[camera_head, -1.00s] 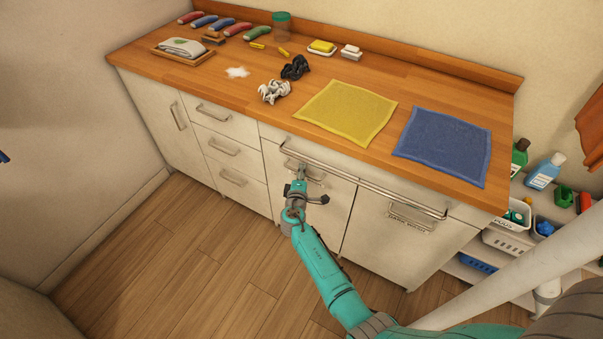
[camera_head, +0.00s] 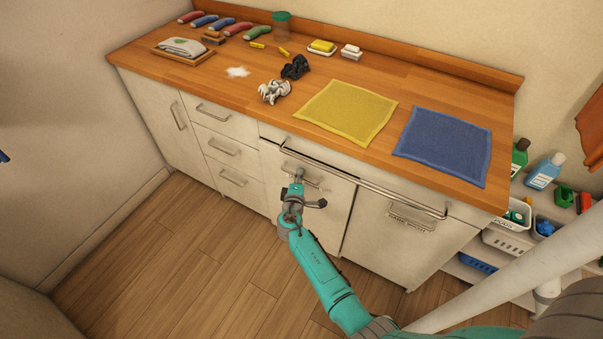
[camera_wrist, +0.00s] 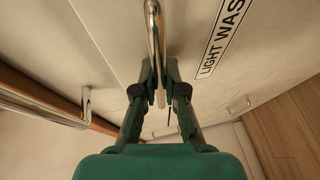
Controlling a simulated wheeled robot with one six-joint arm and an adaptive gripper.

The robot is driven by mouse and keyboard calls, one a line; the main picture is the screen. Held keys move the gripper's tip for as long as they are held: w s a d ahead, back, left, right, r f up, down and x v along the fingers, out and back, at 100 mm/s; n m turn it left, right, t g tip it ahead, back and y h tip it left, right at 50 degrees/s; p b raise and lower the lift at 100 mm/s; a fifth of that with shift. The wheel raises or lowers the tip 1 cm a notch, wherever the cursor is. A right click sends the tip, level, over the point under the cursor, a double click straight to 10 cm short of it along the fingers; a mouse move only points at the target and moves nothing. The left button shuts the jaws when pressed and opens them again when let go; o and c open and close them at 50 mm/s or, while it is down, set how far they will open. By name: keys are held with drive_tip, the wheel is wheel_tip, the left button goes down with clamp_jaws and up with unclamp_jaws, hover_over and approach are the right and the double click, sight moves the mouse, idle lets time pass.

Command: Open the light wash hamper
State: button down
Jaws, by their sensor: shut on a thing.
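The light wash hamper front (camera_head: 325,208) is a pale panel under the counter, left of the dark wash hamper front (camera_head: 385,235). A narrow dark gap shows along its top edge, so it is tilted slightly outward. Its "LIGHT WAS…" label (camera_wrist: 218,42) shows in the wrist view, cut off by the frame edge. My gripper (camera_wrist: 160,78) is shut on the metal bar handle (camera_wrist: 153,28), with a finger on either side. In the head view my gripper (camera_head: 299,176) hides part of the handle.
A long metal rail (camera_head: 365,181) runs along the counter front above both hampers. The wooden counter (camera_head: 225,53) holds a yellow cloth (camera_head: 346,112), a blue cloth (camera_head: 443,146) and small items. The wooden floor (camera_head: 185,265) before the hamper is clear.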

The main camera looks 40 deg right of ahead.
drive_tip(key=s+a, duration=0.4)
drive_tip(key=a, duration=0.7)
drive_tip(key=s+a, duration=0.4)
drive_tip(key=a, duration=0.8)
drive_tip(key=s+a, duration=0.4)
drive_tip(key=a, duration=0.8)
drive_tip(key=shift+s, duration=0.3)
drive_tip(key=c, duration=1.2)
unclamp_jaws()
drive_tip(key=v, duration=1.2)
drive_tip(key=shift+d+r, duration=0.1)
